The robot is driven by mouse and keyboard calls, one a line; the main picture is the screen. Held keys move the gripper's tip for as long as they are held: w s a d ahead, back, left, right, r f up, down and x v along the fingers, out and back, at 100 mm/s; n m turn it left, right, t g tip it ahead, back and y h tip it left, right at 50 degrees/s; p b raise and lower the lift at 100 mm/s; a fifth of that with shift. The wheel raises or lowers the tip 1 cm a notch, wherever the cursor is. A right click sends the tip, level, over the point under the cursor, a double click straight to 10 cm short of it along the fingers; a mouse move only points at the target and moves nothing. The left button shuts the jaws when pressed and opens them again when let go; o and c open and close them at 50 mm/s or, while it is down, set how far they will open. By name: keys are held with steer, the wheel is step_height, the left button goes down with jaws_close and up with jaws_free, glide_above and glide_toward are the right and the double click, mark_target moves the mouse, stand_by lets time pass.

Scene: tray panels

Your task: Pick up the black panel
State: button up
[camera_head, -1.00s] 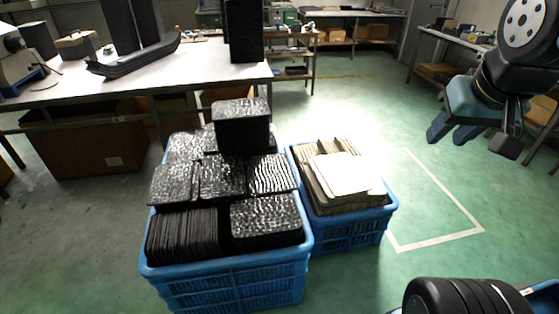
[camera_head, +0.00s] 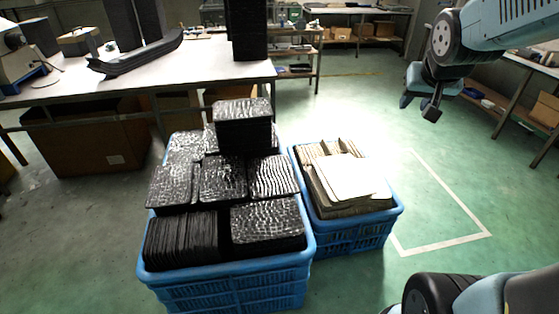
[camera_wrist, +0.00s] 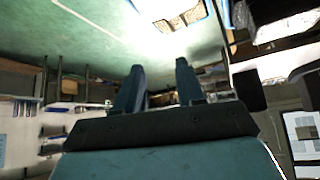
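Black panels with a glossy rippled top fill a blue crate (camera_head: 225,272) on the floor in the head view. A taller stack of black panels (camera_head: 243,126) rises at its back. Flat piles (camera_head: 223,178) lie in the middle, another pile (camera_head: 267,220) at the front right, and panels on edge (camera_head: 182,238) at the front left. My gripper (camera_head: 419,108) is up at the right, well apart from the crate. In the wrist view its two fingers (camera_wrist: 160,68) are apart with nothing between them.
A second blue crate (camera_head: 352,236) with beige sheets and a white sheet (camera_head: 347,174) on top stands right of the black panels. A white table (camera_head: 200,66) with tall black stacks is behind. Green floor (camera_head: 420,190) is free at the right.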

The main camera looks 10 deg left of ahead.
steer(key=w+a+f+t+y, duration=0.1)
steer(key=w+f, duration=0.4)
steer(key=w, duration=0.3)
steer(key=w+a+f+t, duration=0.1)
steer(key=w+f, duration=0.5)
steer(key=w, duration=0.2)
steer(key=w+a+f+m+t+y, duration=0.1)
steer(key=w+a+f+y, duration=0.2)
steer(key=f, duration=0.4)
steer(key=w+a+f+y, duration=0.1)
steer(key=w+a+f, duration=0.1)
steer(key=w+f, duration=0.35)
steer(key=s+a+f+m+t+y, duration=0.1)
steer(key=a+f+y, duration=0.15)
steer(key=f, duration=0.55)
steer(key=a+f+m+y, duration=0.2)
steer(key=a+f, duration=0.2)
steer(key=f, duration=0.4)
steer(key=s+a+f+m+t+y, duration=0.25)
steer(key=s+f+m, duration=0.25)
steer(key=s+f, duration=0.5)
steer(key=x, duration=0.5)
steer(key=f+x, duration=0.1)
steer(key=x, duration=0.4)
steer(key=f+x, duration=0.1)
steer(key=x, duration=0.4)
steer(key=shift+w+d+f, duration=0.15)
steer(key=shift+w+d, duration=0.1)
steer(key=shift+d, duration=0.05)
steer(key=shift+c, duration=0.3)
